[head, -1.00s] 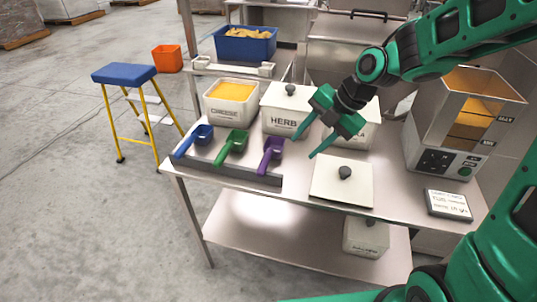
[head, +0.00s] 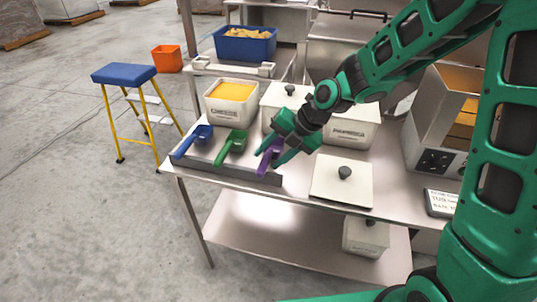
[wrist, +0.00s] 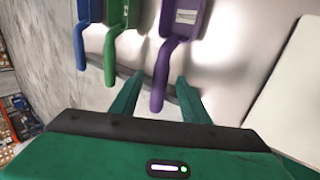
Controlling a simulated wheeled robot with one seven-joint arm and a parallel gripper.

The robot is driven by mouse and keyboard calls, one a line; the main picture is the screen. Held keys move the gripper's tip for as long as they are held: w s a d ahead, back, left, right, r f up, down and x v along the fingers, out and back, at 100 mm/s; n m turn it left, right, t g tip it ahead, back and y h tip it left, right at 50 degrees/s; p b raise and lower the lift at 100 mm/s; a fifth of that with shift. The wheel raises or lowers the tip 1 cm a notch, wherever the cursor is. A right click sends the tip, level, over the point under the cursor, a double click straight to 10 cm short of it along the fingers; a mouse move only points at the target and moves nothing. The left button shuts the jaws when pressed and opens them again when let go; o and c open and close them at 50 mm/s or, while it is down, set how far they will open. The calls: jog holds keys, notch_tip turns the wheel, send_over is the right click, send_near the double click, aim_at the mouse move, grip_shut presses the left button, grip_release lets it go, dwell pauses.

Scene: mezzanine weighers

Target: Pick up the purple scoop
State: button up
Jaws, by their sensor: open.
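The purple scoop (head: 265,161) lies on the steel table at the right end of a row of scoops. Its bowl is partly hidden by my gripper in the head view. My gripper (head: 269,158) is open and hovers over the purple scoop. In the wrist view, the purple scoop's handle (wrist: 160,75) points down toward the gap between my open fingers (wrist: 158,95). The handle end looks nearer the left finger than the right. I cannot tell how far above it the fingers are.
A green scoop (head: 231,146) and a blue scoop (head: 195,140) lie to the left. A low grey rail (head: 225,173) runs along the table's front. A square white lid (head: 330,186) lies to the right. White bins, including the cheese bin (head: 220,108), stand behind.

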aim_at(268, 158)
jog(key=shift+x, duration=1.55)
grip_shut()
jog(key=shift+r, duration=0.1)
